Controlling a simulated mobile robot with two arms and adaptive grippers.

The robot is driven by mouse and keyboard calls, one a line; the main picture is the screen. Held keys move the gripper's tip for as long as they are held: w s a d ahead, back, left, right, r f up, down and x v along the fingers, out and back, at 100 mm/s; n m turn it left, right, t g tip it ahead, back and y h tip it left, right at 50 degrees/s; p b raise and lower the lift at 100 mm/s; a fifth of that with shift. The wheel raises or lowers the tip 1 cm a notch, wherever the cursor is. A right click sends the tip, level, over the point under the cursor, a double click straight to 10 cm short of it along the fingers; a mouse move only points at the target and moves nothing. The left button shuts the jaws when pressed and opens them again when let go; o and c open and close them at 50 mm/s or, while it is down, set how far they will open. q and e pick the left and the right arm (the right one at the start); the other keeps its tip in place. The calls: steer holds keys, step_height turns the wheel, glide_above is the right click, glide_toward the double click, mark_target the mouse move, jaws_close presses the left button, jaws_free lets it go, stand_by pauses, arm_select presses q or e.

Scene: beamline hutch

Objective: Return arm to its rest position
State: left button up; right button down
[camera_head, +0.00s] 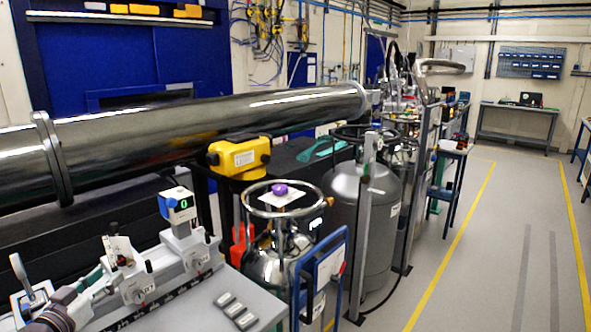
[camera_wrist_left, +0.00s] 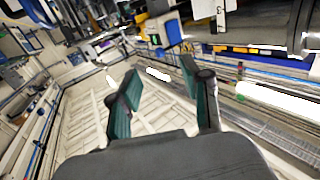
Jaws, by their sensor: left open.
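My left gripper (camera_head: 97,283) is at the lower left of the head view, low over the grey bench with the instrument rail. Part of it is cut off or hidden there, and its dark wrist comes in from the bottom left corner. In the left wrist view, my left gripper (camera_wrist_left: 157,78) shows two teal-padded fingers spread apart with nothing between them. Past the fingers the room shows at a steep tilt. My right gripper is in neither view.
The floor (camera_head: 490,240) at right is clear.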

arm_select(q)
steer(key=s+d+f+m+g+h, duration=0.1)
steer(key=s+d+f+g, duration=0.2)
steer(key=s+d+f, duration=0.45)
steer(key=s+d+f+m+g, duration=0.1)
steer(key=s+d+f+g, duration=0.3)
steer(key=d+f, duration=0.55)
steer(key=s+d+f+n+g+y, duration=0.1)
steer(key=s+d+f+g, duration=0.1)
steer(key=s, duration=0.6)
steer(key=s+d+f+g+y, duration=0.1)
steer(key=s+g, duration=0.2)
steer(key=s, duration=0.5)
steer(key=s+d+f+n+g+y, duration=0.1)
steer(key=s+d+f+g, duration=0.1)
steer(key=s, duration=0.6)
step_height(320, 180, down, 24)
steer(key=g, duration=0.1)
steer(key=s+a+f+g, duration=0.1)
steer(key=s+a+f, duration=0.2)
steer(key=s+f, duration=1.4)
steer(key=shift+s+a+f+m, duration=0.2)
steer(key=shift+f+m, duration=0.2)
steer(key=shift+f, duration=0.2)
